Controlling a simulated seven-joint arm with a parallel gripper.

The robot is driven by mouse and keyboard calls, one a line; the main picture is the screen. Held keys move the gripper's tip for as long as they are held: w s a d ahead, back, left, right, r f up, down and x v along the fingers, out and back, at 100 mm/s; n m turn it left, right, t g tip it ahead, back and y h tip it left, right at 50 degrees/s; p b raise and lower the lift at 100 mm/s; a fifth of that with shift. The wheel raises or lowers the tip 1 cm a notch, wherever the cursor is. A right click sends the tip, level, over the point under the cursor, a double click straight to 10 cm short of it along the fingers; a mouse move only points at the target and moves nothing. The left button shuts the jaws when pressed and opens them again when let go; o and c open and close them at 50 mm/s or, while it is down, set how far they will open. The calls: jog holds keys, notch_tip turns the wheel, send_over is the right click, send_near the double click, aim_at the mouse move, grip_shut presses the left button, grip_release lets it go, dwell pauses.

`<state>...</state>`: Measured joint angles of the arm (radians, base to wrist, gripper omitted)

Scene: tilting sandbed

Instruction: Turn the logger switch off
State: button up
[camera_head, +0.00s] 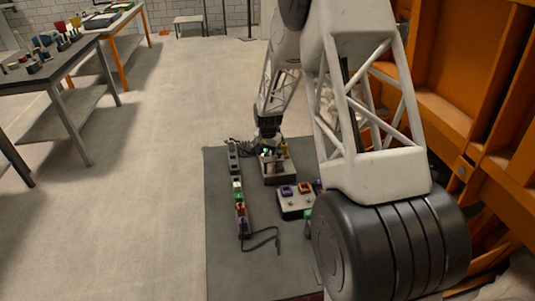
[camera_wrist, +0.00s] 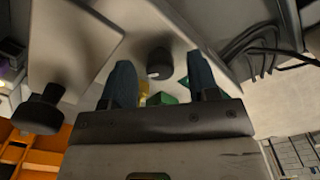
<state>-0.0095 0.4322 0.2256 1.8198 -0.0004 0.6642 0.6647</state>
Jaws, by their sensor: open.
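My gripper (camera_head: 268,146) is low over a small box (camera_head: 279,178) on the dark grey bench top. In the wrist view its two blue-grey fingers (camera_wrist: 162,82) are apart, with nothing held between them. A round black knob (camera_wrist: 159,62) on a pale panel (camera_wrist: 188,18) shows between and beyond the fingers. A yellow piece (camera_wrist: 144,92) and a green piece (camera_wrist: 168,99) show between the fingers, partly hidden by the gripper body. No label is legible, so I cannot tell which part is the logger switch.
A second box (camera_head: 297,207) with purple and orange parts stands nearer, partly behind my arm. A strip of coloured plugs (camera_head: 240,210) with a black cable (camera_head: 264,240) lies at the left. Another black knob (camera_wrist: 37,114) shows in the wrist view. Bare bench top (camera_head: 222,262) is at front left.

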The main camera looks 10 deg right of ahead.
jog(key=shift+f, duration=0.15)
jog(key=c, duration=0.9)
jog(key=shift+c, duration=0.2)
jog(key=shift+n, duration=0.6)
jog(key=n, duration=1)
jog(key=shift+n, duration=0.4)
jog(key=o, duration=0.9)
